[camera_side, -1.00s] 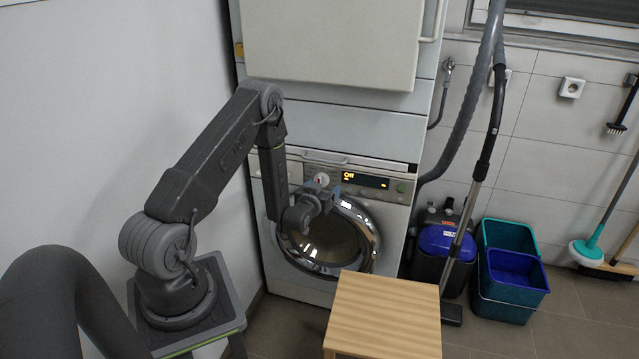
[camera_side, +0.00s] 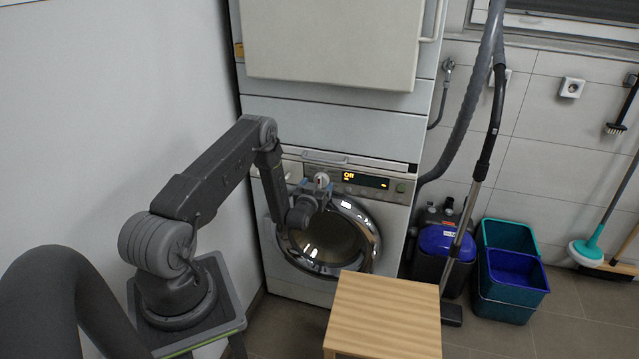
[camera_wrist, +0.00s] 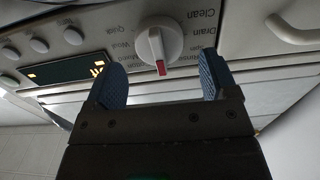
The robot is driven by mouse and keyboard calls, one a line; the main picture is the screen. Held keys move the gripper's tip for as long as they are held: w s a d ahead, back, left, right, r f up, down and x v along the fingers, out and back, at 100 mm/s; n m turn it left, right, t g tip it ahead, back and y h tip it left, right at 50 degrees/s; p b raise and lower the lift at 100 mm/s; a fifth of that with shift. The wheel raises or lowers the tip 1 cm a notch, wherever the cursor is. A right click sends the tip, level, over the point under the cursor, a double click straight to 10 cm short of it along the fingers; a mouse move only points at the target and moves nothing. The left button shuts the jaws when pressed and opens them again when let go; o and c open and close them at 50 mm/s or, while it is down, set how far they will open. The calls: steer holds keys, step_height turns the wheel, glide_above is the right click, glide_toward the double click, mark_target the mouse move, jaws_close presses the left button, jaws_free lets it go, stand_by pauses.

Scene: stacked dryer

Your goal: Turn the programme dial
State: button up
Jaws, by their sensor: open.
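The programme dial (camera_wrist: 159,44) is a round white knob with a red-marked pointer, on the machine's panel with printed programme words around it. It also shows in the side view (camera_side: 321,179). The display (camera_side: 365,180) to its right reads "Off". My gripper (camera_side: 317,188) is open in front of the panel at the dial. In the wrist view my gripper (camera_wrist: 162,78) has its two blue pads apart, with the dial seen between and just beyond their tips. I cannot tell whether either pad touches the dial.
The round glass door (camera_side: 328,240) is below the panel. A drawer handle (camera_wrist: 290,30) sits beside the dial in the wrist view. A wooden stool (camera_side: 385,312) stands in front of the machine. A vacuum hose (camera_side: 470,100) and buckets (camera_side: 512,270) are to the right.

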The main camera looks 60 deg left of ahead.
mark_target(321, 182)
steer(key=shift+x, duration=1.45)
steer(key=c, duration=0.9)
